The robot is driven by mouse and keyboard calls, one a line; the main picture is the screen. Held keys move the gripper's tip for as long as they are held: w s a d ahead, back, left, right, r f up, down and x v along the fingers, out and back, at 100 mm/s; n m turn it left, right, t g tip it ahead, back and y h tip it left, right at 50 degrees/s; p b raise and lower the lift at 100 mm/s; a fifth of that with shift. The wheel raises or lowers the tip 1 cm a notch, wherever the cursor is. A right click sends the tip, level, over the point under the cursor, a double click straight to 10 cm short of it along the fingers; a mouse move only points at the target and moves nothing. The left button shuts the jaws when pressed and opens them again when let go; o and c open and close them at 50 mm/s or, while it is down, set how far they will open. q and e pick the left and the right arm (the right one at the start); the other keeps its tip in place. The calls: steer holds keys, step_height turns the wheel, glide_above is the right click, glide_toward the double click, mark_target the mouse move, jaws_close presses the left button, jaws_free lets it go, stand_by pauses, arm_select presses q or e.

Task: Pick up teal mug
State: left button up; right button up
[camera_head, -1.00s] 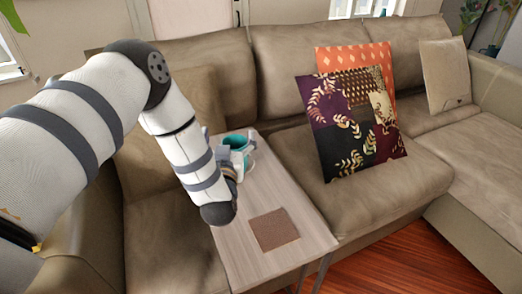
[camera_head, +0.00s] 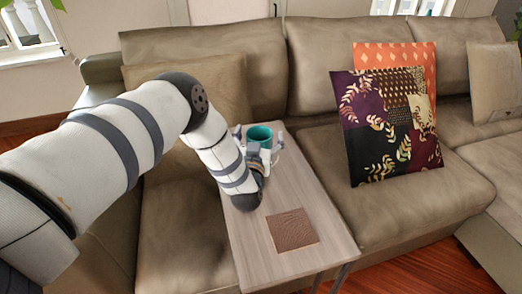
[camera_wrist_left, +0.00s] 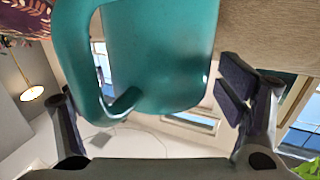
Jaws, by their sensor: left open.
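The teal mug (camera_head: 261,134) stands upright on the wooden side table (camera_head: 307,188), toward its far end. My left gripper (camera_head: 258,143) is at the mug, with one finger on each side of it. In the left wrist view the mug (camera_wrist_left: 165,50) fills the upper middle, its handle toward the left. The open fingers (camera_wrist_left: 155,115) show at left and right, with visible gaps beside the mug. My left wrist hides the mug's lower part in the head view. My right gripper is not in view.
A brown square coaster (camera_head: 293,230) lies on the table's near part. The beige sofa (camera_head: 185,222) surrounds the table. A patterned cushion (camera_head: 388,128) and an orange cushion (camera_head: 395,54) lean on the backrest at right. The table's middle right is clear.

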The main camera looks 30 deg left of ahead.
arm_select(q)
steer(key=shift+r, duration=0.2)
steer(key=c, duration=2)
